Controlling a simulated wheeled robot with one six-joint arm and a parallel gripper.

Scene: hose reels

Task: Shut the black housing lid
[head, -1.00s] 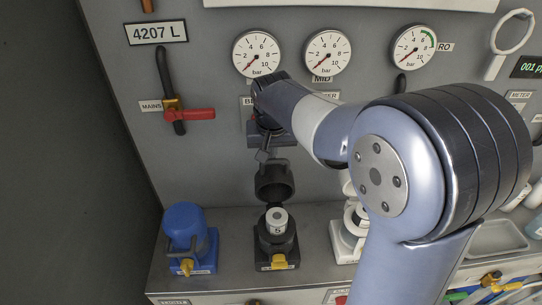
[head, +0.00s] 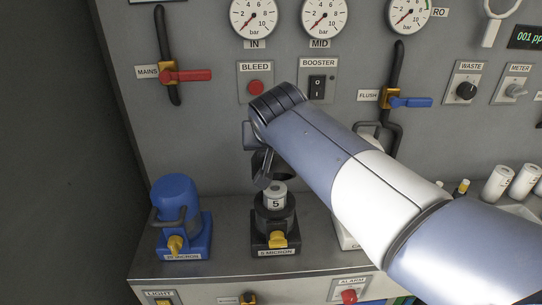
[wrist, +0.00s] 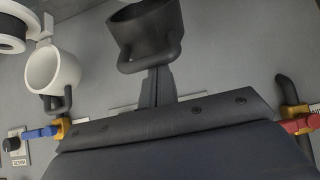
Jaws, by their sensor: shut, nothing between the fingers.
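The black housing (head: 273,235) stands on the bench with a grey cartridge marked 5 (head: 273,197) in it. Its black lid (head: 283,164) stands open behind and above the cartridge, partly hidden by my gripper. In the wrist view the lid (wrist: 148,28) is a hollow cup at the top, with a loop handle. My gripper (head: 262,183) is shut and empty, pointing down in front of the lid in the head view. In the wrist view my gripper (wrist: 155,72) reaches up close to the lid's handle; I cannot tell whether they touch.
A blue housing (head: 176,220) with its lid down stands to the left. A white housing (head: 347,236) is to the right, mostly behind my arm; its lid (wrist: 52,72) is open. Valves, gauges and switches, including the booster switch (head: 317,88), are on the wall behind.

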